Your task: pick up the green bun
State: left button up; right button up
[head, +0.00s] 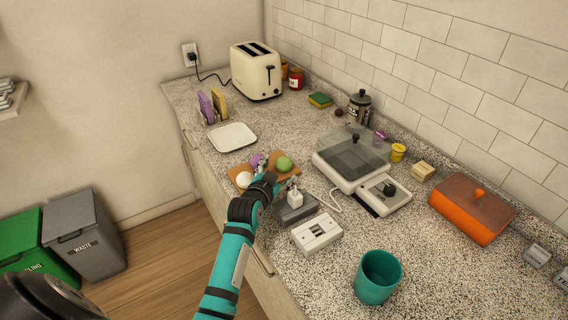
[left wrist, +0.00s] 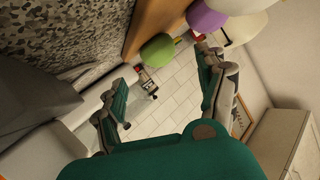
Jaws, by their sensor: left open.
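The green bun (head: 284,164) rests on a brown wooden board (head: 265,172) on the counter. A purple bun (head: 256,159) and a white bun (head: 244,179) are on the same board, to its left. My left gripper (head: 274,174) is just in front of the green bun and partly covers the board. In the left wrist view the green bun (left wrist: 157,50) shows beyond the open fingertips (left wrist: 166,62), with nothing between the fingers. The purple bun (left wrist: 206,19) is close to the right finger. Contact with it cannot be told. My right gripper is not in view.
A white tray (head: 232,137) lies behind the board. A grey block (head: 295,207) and a white device (head: 317,232) stand right of my arm. A scale-like appliance (head: 352,160), a teal cup (head: 377,277) and a toaster (head: 256,71) are also on the counter.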

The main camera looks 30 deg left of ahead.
aim_at(283, 163)
pick_arm(q)
jog(key=shift+w, duration=0.45)
jog(key=x, duration=0.2)
jog(key=shift+w+a, duration=0.15)
jog(key=shift+w, duration=0.15)
jog(key=shift+p+x, duration=0.3)
jog(key=shift+x, duration=0.85)
jog(key=shift+s+f, duration=0.1)
jog(key=shift+f, duration=0.05)
jog(key=shift+s, duration=0.1)
jog(key=shift+c, duration=0.8)
jog(key=c, duration=1)
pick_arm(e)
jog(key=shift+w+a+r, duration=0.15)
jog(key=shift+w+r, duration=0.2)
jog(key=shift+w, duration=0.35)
